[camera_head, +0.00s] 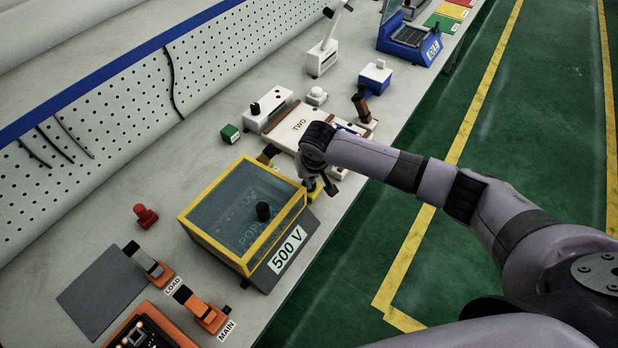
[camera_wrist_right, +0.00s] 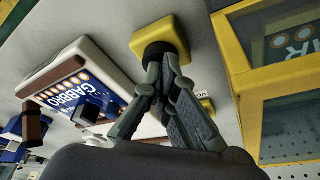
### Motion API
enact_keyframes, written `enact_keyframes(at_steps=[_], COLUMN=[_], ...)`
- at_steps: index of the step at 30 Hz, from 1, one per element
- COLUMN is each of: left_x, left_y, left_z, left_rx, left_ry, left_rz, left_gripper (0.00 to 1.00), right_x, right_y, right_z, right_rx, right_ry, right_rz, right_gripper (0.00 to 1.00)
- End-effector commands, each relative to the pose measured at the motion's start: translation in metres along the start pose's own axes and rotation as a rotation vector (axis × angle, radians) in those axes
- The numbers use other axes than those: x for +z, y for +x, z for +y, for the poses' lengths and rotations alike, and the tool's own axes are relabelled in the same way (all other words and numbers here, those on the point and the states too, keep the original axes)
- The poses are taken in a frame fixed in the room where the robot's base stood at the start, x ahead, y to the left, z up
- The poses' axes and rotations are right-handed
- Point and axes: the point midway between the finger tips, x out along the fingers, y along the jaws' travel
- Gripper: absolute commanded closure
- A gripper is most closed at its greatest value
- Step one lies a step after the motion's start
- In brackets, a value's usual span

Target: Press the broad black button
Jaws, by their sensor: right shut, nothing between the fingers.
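The broad black button (camera_wrist_right: 153,50) shows in the right wrist view as a wide dark disc on a yellow base (camera_wrist_right: 160,29). My right gripper (camera_wrist_right: 168,60) is shut and empty. Its closed fingertips overlap the button in that view and partly hide it; whether they touch it I cannot tell. In the head view my right gripper (camera_head: 322,186) points down beside the yellow-framed box, over the yellow base (camera_head: 311,196). The wrist hides the button there. My left gripper is not in view.
The yellow-framed box (camera_head: 240,262) with a 500 V label and dark knob stands close to the gripper. Orange LOAD (camera_head: 164,275) and MAIN (camera_head: 212,318) switches sit nearer. A red button (camera_head: 145,215) stands farther left.

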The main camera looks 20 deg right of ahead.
Motion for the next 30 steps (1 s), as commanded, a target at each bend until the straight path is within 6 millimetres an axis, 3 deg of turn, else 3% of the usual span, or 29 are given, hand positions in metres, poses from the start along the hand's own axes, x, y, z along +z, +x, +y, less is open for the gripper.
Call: enact_keyframes(at_steps=[1, 14, 26, 30], left_x=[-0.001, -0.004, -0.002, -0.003], left_y=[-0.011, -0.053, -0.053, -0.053], left_z=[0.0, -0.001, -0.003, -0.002], left_rx=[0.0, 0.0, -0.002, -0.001], left_ry=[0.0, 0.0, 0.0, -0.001], left_rz=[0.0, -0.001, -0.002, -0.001], left_gripper=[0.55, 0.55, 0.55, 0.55], right_x=[-0.003, -0.015, -0.015, -0.016], right_y=[-0.01, -0.048, -0.05, -0.063], right_z=[0.0, 0.0, 0.0, -0.001], right_rx=[0.0, 0.0, 0.0, -0.002], right_ry=[0.0, 0.0, 0.0, 0.0], right_rz=[0.0, -0.001, 0.0, 0.002], right_gripper=[1.0, 1.0, 1.0, 1.0])
